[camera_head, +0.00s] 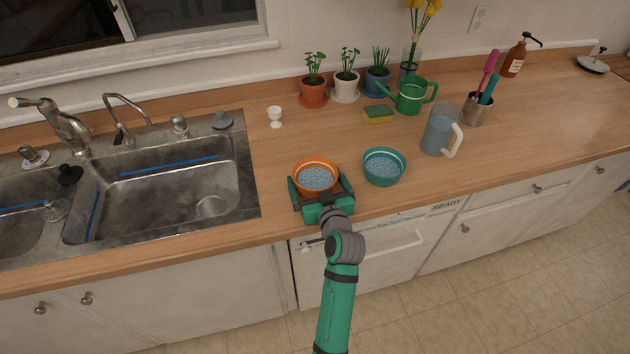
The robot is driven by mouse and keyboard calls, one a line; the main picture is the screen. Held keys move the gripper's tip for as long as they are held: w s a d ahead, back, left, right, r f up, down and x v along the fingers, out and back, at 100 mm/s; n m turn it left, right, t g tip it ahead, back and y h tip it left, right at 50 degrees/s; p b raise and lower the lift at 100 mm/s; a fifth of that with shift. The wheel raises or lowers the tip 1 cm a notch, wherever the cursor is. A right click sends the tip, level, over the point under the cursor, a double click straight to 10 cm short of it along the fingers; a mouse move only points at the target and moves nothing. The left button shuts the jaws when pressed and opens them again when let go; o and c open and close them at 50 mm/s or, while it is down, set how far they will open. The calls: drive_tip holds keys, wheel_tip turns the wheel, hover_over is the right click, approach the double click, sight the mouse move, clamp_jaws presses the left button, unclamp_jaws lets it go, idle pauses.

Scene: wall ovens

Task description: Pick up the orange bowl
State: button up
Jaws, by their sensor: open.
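The orange bowl (315,164) stands upright on the wooden counter, right of the sink, with a speckled blue-grey inside. My gripper (319,186) is open at the bowl's near side, with one finger to its left and one to its right. The gripper hides part of the bowl's near wall. I cannot tell whether the fingers touch the bowl.
A teal bowl (384,166) stands close on the right. A metal sink (170,180) lies to the left. A white egg cup (275,116), a sponge (378,114), a green watering can (411,97) and a pitcher (440,131) stand farther back. The counter behind the orange bowl is clear.

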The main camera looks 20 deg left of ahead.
drive_tip(key=shift+w, duration=0.1)
drive_tip(key=c, duration=0.8)
drive_tip(key=shift+c, duration=0.2)
